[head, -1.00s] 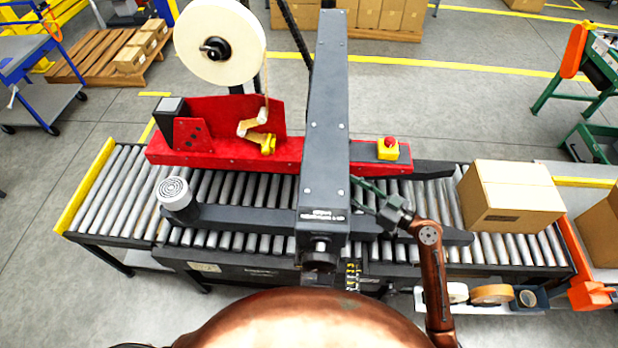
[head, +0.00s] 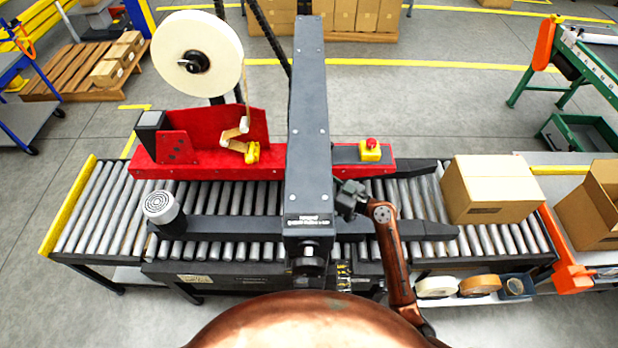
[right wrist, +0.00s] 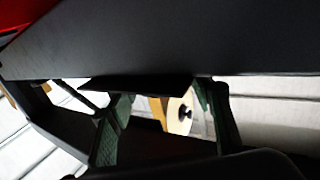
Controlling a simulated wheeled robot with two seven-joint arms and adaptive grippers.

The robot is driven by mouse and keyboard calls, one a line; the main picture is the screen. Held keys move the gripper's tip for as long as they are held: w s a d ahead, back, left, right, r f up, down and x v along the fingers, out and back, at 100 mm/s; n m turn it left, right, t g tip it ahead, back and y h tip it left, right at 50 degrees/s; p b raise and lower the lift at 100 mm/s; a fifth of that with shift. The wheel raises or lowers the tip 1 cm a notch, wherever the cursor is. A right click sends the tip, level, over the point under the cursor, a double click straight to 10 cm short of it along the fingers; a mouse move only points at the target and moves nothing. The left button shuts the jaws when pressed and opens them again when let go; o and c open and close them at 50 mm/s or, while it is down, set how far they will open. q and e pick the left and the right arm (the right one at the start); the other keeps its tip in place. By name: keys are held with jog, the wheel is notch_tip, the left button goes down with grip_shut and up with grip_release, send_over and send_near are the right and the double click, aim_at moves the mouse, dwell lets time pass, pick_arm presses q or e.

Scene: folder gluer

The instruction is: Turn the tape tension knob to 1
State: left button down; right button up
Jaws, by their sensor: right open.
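The tape roll (head: 200,55) is a large cream disc at the upper left of the head view, with a black knob (head: 194,62) at its hub. I cannot read any scale or number there. In the right wrist view the roll (right wrist: 175,117) and its dark hub (right wrist: 185,112) show small and far off, between the fingers. My right gripper (right wrist: 163,118) is open, with green pads apart and nothing between them. My left gripper is not in view.
The tall grey column (head: 310,130) stands between my right gripper and the roll, with a black round part (head: 309,262) on its near end. A red tape unit (head: 200,155) and yellow emergency-stop box (head: 370,150) lie behind. A carton (head: 488,190) sits on the rollers.

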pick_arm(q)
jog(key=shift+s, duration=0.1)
pick_arm(e)
jog(key=shift+c, duration=0.2)
